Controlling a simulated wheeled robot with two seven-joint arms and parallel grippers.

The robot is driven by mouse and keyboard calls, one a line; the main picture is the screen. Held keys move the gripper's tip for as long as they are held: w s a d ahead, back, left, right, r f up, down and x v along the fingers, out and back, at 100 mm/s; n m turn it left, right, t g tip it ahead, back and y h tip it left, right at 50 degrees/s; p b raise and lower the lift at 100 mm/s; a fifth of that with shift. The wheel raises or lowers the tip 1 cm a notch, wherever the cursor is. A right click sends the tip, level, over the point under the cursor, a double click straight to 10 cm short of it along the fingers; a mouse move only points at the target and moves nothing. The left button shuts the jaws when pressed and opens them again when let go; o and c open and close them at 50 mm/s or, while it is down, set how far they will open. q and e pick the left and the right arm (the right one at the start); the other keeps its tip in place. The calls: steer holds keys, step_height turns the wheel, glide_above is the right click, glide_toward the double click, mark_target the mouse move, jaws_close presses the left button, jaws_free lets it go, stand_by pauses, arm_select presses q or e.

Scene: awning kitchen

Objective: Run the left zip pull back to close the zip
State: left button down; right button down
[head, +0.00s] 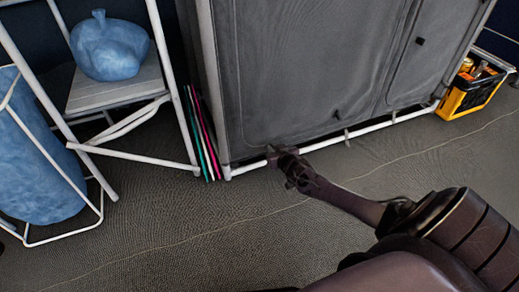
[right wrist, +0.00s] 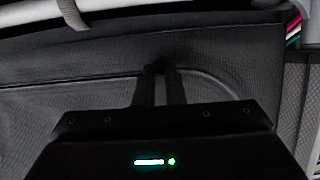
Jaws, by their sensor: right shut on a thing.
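The grey fabric cupboard (head: 300,70) has door panels outlined by zip seams. My right gripper (head: 272,150) is at the lower left corner of its left door, just above the white bottom rail. In the right wrist view my right gripper (right wrist: 158,70) is shut on a small dark zip pull (right wrist: 156,66), mostly hidden by the fingertips. A curved zip seam (right wrist: 215,78) runs away from the fingertips to the right there. My left gripper is not in view.
A white rail (head: 380,122) runs along the cupboard's bottom. Thin coloured panels (head: 203,135) stand beside its left side. The front floor is clear.

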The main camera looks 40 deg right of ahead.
steer(key=s+d, duration=0.1)
steer(key=d, duration=0.6)
steer(key=s+d, duration=0.1)
steer(key=d, duration=0.3)
steer(key=shift+s+b, duration=0.3)
steer(key=shift+s, duration=0.05)
steer(key=shift+s+d, duration=0.1)
steer(key=shift+d, duration=0.35)
steer(key=c, duration=1.5)
jaws_free()
steer(key=shift+s, duration=0.1)
